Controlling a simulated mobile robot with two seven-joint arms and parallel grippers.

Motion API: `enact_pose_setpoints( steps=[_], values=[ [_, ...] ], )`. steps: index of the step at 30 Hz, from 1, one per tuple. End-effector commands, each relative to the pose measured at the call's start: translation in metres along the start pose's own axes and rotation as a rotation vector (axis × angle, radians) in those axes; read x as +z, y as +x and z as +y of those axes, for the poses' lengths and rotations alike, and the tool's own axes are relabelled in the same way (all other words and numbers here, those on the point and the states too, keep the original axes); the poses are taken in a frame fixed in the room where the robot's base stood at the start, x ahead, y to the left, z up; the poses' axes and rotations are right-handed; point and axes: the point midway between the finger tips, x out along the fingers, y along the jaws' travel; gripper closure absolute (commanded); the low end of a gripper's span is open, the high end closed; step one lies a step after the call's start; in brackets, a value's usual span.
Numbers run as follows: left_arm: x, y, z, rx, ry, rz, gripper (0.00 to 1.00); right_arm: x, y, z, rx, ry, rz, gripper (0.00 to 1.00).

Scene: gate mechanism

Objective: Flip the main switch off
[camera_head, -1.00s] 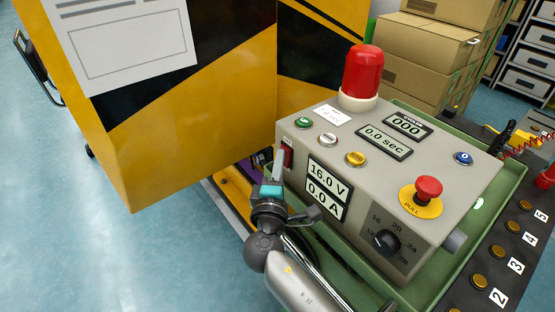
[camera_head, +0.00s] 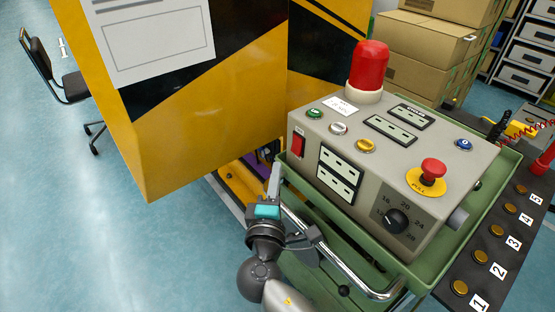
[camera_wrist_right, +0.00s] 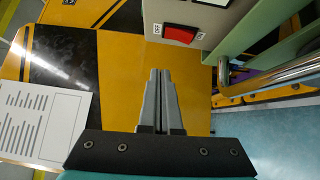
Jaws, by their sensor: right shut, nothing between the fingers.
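The main switch (camera_head: 298,146) is a red rocker on the left of the grey control box's front face. It also shows in the right wrist view (camera_wrist_right: 180,34), at the top, with nothing covering it. The grey control box (camera_head: 420,150) has display panels on its front and top, which show no readable numbers. My right gripper (camera_head: 276,170) is shut and empty, left of and below the switch, apart from it. Its closed fingers (camera_wrist_right: 160,95) point toward the yellow panel in the right wrist view. My left gripper is not in view.
A yellow and black cabinet (camera_head: 235,110) stands behind and left of the gripper. A metal handle rail (camera_head: 335,262) runs along the green cart (camera_head: 400,265). A red lamp (camera_head: 370,70), an emergency button (camera_head: 432,170) and a dial (camera_head: 395,221) are on the box.

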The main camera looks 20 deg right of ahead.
Motion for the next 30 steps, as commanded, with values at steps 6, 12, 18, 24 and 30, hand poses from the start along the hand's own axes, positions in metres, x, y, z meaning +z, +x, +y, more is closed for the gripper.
enact_pose_setpoints(
  steps=[6, 12, 18, 24, 30],
  values=[
    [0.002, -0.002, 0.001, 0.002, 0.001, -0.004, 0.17, 0.000, -0.025, 0.004, -0.001, 0.001, 0.000, 1.00],
    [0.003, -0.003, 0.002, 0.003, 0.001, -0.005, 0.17, 0.000, -0.030, 0.004, 0.000, 0.001, 0.000, 1.00],
    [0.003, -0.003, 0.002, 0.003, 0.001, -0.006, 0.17, 0.000, -0.030, 0.004, 0.001, 0.001, 0.000, 1.00],
    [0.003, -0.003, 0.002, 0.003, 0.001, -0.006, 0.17, 0.000, -0.030, 0.004, 0.001, 0.001, 0.000, 1.00],
    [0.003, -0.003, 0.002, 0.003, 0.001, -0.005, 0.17, 0.000, -0.030, 0.004, 0.000, 0.001, 0.000, 1.00]
  ],
)
